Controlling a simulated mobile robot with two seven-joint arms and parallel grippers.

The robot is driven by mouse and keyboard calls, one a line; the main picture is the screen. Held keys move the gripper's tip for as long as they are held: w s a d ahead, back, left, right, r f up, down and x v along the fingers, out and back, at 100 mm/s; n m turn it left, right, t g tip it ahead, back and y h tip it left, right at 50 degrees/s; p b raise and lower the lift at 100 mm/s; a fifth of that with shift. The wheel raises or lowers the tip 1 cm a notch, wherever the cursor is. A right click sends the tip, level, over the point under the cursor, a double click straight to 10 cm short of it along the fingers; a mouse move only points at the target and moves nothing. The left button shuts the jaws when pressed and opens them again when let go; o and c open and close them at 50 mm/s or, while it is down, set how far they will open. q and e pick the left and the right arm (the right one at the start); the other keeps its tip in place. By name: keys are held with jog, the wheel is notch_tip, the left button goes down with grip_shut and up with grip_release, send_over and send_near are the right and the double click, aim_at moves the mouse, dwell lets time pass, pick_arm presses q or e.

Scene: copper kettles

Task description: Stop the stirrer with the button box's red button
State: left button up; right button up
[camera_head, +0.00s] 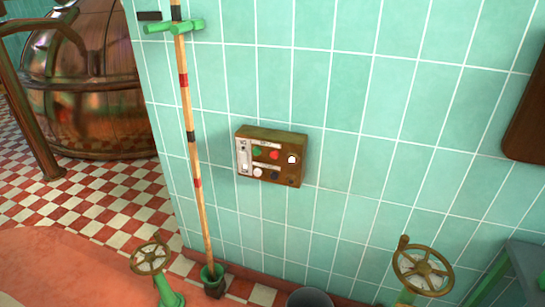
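The button box (271,156) is a small brown box fixed to the green tiled wall, right of the view's middle left. Its red button (274,155) sits near the centre of the face, just right of a green button (257,151). A white knob or button, a dark one and a pale one also show on the face, with a white strip at its left. Nothing covers the red button. The stirrer cannot be made out for certain. Neither of my grippers shows.
A wooden pole with red and black bands (194,150) stands against the wall left of the box. Handwheels (150,258) (422,270) stand low at left and right. A copper kettle (90,85) stands at the back left. A grey bucket (309,298) is at the bottom edge.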

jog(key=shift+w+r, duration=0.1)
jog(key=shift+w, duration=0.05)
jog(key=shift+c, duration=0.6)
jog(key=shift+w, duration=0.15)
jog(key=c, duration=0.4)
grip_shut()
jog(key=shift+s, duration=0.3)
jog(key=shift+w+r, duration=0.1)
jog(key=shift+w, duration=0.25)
